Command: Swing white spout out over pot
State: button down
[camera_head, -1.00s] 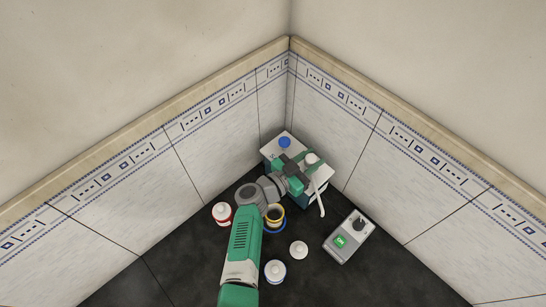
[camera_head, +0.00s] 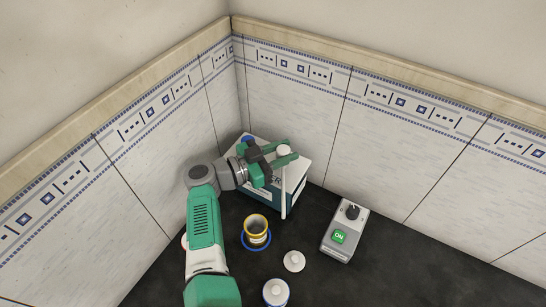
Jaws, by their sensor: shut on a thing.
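The white spout (camera_head: 284,194) hangs down from the top of a white and dark teal box (camera_head: 256,198) in the corner. Its tip ends in front of the box's front right face, to the right of the pot. The pot (camera_head: 256,224) has a yellow rim and sits on a blue ring on the black bench. My gripper (camera_head: 284,156) has its green fingers at the white knob end of the spout, on top of the box, and is shut on it. The spout's tip shows apart from the pot in the picture.
A grey control box (camera_head: 345,235) with a black knob and a green ON label stands at the right. A small white lidded item (camera_head: 294,261) and a white jar (camera_head: 276,292) stand in front. A blue cap (camera_head: 247,139) sits on the box. Tiled walls close the corner.

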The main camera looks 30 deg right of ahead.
dwell(0.3)
jog(key=c, duration=1)
grip_release()
jog(key=shift+c, duration=0.2)
jog(key=a, duration=0.7)
jog(key=shift+s+a, duration=0.1)
jog(key=shift+a, duration=0.25)
jog(key=shift+c, duration=0.4)
